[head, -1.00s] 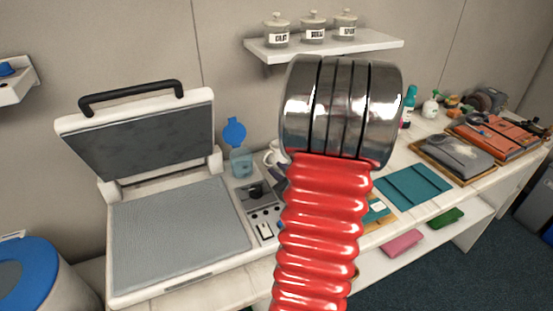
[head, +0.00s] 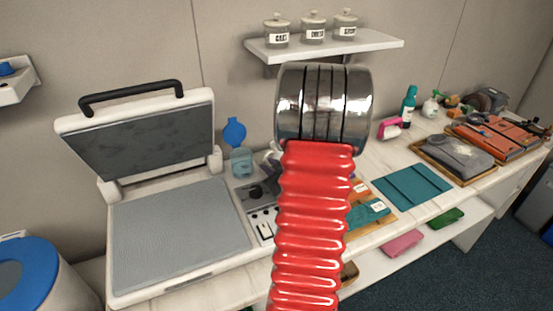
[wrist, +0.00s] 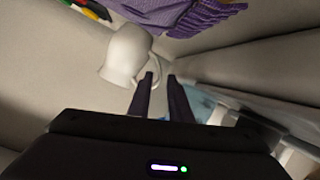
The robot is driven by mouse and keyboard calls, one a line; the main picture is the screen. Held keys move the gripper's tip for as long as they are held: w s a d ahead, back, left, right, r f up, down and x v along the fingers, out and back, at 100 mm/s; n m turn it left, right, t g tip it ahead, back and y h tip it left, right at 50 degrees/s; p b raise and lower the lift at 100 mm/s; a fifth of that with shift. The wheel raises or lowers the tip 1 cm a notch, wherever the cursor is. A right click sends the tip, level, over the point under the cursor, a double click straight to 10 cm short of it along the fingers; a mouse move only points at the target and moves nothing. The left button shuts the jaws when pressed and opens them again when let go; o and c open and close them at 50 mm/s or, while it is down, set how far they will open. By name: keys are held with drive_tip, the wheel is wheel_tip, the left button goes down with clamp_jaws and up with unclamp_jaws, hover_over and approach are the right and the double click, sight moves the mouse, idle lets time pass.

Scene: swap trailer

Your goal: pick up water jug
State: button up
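A white jug (wrist: 126,55) with a loop handle shows in the wrist view, just beyond my fingertips. In the head view only a small pale part of it (head: 271,154) shows at the left side of my red arm, which hides the rest. My gripper (wrist: 160,76) has its two dark fingers apart, with a gap between the tips. The tips are close to the jug's handle; I cannot tell whether they touch it. My gripper is hidden behind my arm in the head view.
A press with a raised lid (head: 140,135) stands left of the jug. A translucent blue container (head: 241,162) is close by, left of the jug. A shelf (head: 335,45) with three canisters is on the wall above. A teal mat (head: 412,184) lies to the right.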

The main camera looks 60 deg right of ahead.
drive_tip(key=shift+x, duration=0.85)
clamp_jaws()
